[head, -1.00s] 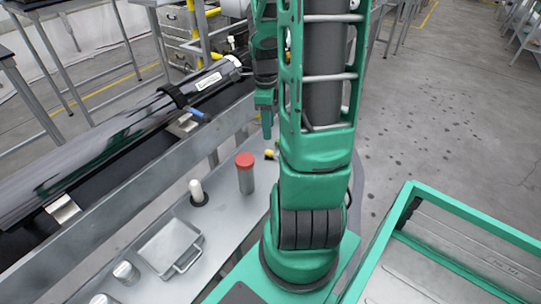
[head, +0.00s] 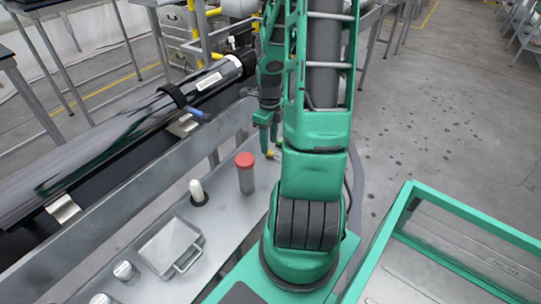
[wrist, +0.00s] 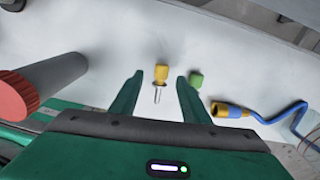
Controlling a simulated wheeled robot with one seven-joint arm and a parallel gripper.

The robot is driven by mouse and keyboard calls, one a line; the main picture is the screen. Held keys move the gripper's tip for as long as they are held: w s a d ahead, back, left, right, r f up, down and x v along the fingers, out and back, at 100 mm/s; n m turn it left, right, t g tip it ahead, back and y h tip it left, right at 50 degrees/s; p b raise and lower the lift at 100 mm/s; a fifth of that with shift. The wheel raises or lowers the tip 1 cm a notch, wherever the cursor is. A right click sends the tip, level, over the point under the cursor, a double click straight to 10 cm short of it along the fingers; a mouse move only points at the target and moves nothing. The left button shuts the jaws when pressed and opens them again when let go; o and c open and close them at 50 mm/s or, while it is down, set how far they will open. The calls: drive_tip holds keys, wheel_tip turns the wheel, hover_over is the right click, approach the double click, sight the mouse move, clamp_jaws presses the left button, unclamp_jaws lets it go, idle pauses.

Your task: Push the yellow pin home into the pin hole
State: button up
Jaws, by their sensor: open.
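The yellow pin (wrist: 161,74) shows in the wrist view with a yellow head and a thin metal shank that points toward my gripper. It appears to lie on the pale bench top. My gripper (wrist: 160,88) is open and empty, with one finger on each side of the pin in that view. I cannot tell if the fingers are level with it. In the head view, my gripper (head: 270,146) hangs low over the bench's far end, and a small yellow thing shows at its fingertips. I cannot make out the pin hole in either view.
A red-capped cylinder (head: 245,174) stands left of my gripper. A green piece (wrist: 196,80) lies near the right finger. A blue cable (wrist: 276,113) with a yellow connector (wrist: 226,109) lies farther right. A grey tray (head: 170,245) and white peg (head: 197,190) are on the bench.

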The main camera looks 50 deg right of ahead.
sight(270, 151)
drive_tip(key=shift+d+f, duration=0.15)
drive_tip(key=shift+f, duration=2)
clamp_jaws()
